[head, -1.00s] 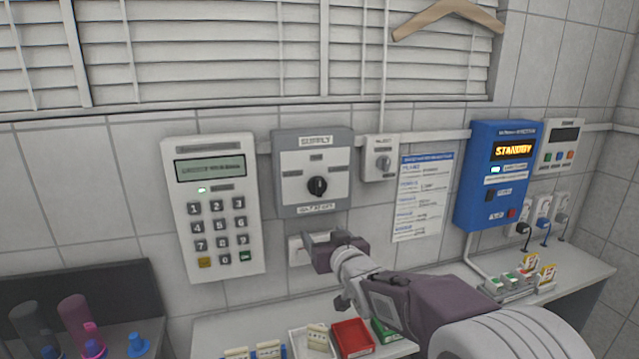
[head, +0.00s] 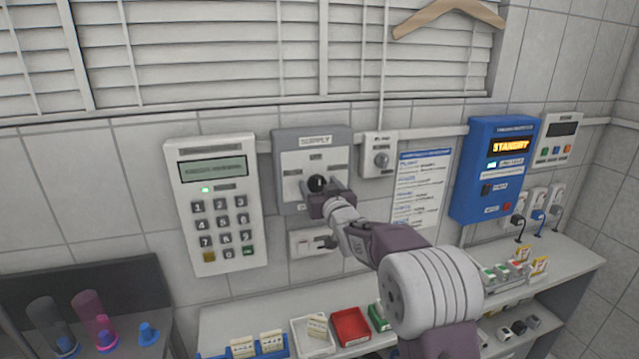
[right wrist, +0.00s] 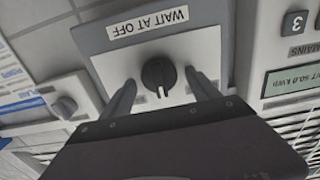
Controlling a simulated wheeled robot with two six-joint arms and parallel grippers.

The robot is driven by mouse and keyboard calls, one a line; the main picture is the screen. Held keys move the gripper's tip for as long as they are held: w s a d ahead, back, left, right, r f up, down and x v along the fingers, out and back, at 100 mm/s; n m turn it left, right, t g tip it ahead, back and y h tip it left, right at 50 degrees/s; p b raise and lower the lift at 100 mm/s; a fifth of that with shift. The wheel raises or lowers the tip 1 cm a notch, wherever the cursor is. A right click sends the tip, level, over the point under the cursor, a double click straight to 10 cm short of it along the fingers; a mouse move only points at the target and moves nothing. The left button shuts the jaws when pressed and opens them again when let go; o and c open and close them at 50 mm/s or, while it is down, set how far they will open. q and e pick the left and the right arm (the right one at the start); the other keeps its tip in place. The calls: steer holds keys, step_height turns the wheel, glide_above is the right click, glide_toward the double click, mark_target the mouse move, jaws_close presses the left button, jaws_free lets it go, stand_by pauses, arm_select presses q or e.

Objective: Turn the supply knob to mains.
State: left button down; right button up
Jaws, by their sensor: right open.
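The supply knob (head: 317,183) is black and round, with a raised grip bar. It sits on the grey supply box (head: 280,165) on the wall. The upside-down right wrist view shows the knob (right wrist: 159,75) with a white mark at its lower edge, and a "WAIT AT OFF" label (right wrist: 148,24) above it. My right gripper (head: 319,187) is at the knob. In the right wrist view its open fingers (right wrist: 159,80) stand on both sides of the knob, with a gap visible on each side. My left gripper is not in view.
A keypad meter (head: 213,205) hangs left of the supply box. A small dial box (head: 378,150) and a notice (head: 420,195) are to its right, then a blue standby unit (head: 495,170). A socket plate (head: 305,243) is below. Trays, including a red one (head: 350,326), are on the counter.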

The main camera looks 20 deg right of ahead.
steer(key=c, duration=1.4)
steer(key=shift+o, duration=0.2)
steer(key=shift+f+n+b, duration=0.25)
steer(key=shift+n+b, duration=0.45)
steer(key=shift+b, duration=0.35)
steer(key=n+b, duration=0.4)
steer(key=shift+a+f, duration=0.1)
steer(key=shift+a, duration=0.05)
steer(key=n+b, duration=0.3)
steer(key=shift+n, duration=0.4)
steer(key=shift+a+n+b, duration=0.1)
steer(key=shift+n+b, duration=0.7)
steer(key=shift+n, duration=0.5)
steer(key=o, duration=1.4)
steer(key=shift+c, duration=0.2)
steer(key=shift+s, duration=0.15)
